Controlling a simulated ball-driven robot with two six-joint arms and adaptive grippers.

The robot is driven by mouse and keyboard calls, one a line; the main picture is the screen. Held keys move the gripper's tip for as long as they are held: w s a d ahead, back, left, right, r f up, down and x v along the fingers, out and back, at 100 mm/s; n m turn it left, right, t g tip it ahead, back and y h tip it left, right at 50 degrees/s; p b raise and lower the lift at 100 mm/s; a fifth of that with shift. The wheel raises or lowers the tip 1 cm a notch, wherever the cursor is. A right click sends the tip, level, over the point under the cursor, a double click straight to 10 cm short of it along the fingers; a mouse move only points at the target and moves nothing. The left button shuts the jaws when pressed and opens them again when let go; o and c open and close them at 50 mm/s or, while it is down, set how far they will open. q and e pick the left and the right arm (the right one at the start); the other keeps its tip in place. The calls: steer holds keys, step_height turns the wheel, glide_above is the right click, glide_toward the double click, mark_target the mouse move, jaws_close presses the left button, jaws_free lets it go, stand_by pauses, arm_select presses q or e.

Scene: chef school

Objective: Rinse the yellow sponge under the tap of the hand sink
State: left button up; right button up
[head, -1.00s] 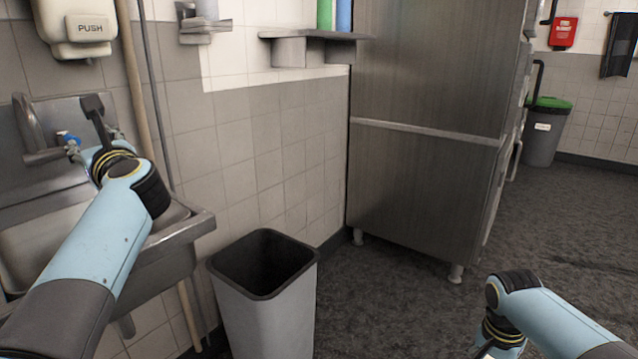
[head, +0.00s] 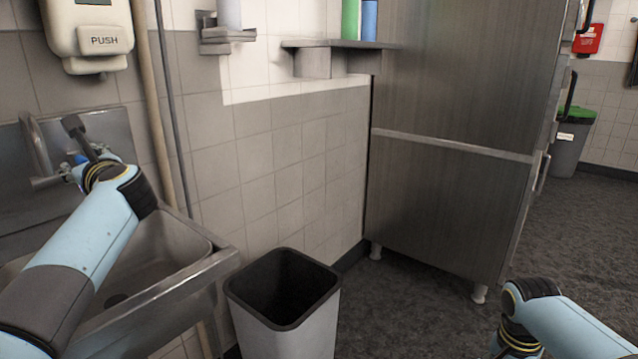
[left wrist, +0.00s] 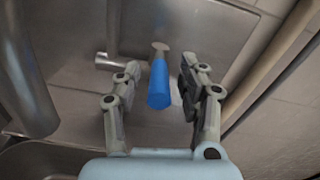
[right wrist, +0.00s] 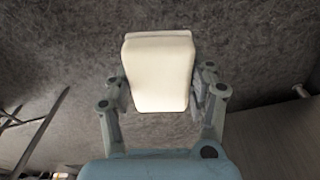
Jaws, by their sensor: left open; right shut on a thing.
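The hand sink (head: 180,250) is at the left of the head view, with its basin empty. Its curved metal tap (head: 38,150) is on the back wall of the sink; the spout also shows large at the left in the left wrist view (left wrist: 22,75). The tap's blue lever (left wrist: 159,84) lies between the fingers of my left gripper (left wrist: 161,72), which is open and apart from it on both sides. My right gripper (right wrist: 160,85) is shut on the sponge (right wrist: 160,60), a pale cream block in this light, held above the dark floor. The right fingers are hidden in the head view.
A grey bin (head: 290,325) stands on the floor right of the sink. A soap dispenser (head: 90,30) and vertical pipes (head: 158,110) are on the wall by the sink. A steel cabinet (head: 450,130) stands beyond.

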arm_select(q)
jaws_close()
stand_by(0.4)
